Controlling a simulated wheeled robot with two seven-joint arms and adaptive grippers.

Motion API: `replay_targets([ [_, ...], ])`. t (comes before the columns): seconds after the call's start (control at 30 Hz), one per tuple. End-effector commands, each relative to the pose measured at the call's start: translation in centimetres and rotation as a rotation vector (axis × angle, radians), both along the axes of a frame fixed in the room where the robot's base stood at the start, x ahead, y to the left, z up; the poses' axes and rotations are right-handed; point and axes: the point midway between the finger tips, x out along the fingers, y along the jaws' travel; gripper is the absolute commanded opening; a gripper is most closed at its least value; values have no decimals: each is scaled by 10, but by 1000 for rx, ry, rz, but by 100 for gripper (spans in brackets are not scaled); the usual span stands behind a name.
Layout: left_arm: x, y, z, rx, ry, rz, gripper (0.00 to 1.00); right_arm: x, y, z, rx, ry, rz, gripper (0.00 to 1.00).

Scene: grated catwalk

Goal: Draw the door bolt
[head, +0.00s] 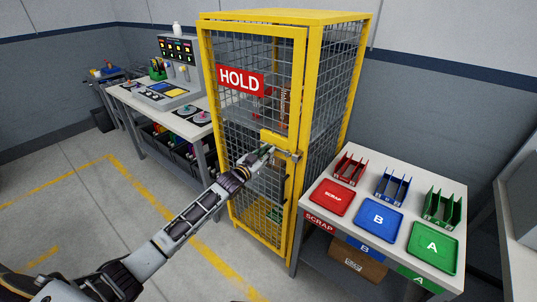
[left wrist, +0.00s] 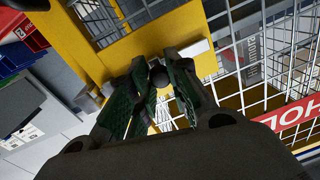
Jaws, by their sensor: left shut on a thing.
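The yellow mesh cage (head: 364,60) stands at the middle of the head view, with a red HOLD sign (head: 240,81) on its closed-looking door (head: 303,75). The door bolt (head: 289,154) sits on a yellow plate at the door's right edge. My left gripper (head: 270,152) reaches the bolt from the lower left. In the left wrist view my left gripper (left wrist: 157,70) has its green-padded fingers shut on the bolt's dark round knob (left wrist: 158,76). The fingers hide part of the bolt, so how far it is drawn is unclear. My right gripper is in neither view.
Right of the cage, a white table (head: 388,258) holds scrap, B and A trays with small racks behind. Left of the cage stands a workbench (head: 125,97) with a control panel. The grey floor (head: 90,210) in front is clear, with yellow lines.

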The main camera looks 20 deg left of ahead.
Motion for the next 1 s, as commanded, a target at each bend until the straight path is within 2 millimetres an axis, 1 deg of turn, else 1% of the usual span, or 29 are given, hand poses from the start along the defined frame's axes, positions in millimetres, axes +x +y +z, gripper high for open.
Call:
replay_targets([
  [0.03,1,3,1,2,0,5,0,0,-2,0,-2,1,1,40],
  [0.13,1,4,1,3,-1,6,0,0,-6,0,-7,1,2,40],
  [0.17,1,4,1,3,-2,6,20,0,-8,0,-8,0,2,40],
  [0.33,1,4,2,3,-2,6,42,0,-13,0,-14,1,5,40],
  [0.57,1,2,1,2,-1,4,42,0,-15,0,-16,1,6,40],
  [0.67,0,2,1,1,-1,3,42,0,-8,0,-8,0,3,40],
  [0.77,-1,2,1,1,-1,3,42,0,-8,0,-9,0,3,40],
  [1.0,-10,5,0,1,0,3,42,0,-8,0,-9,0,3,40],
])
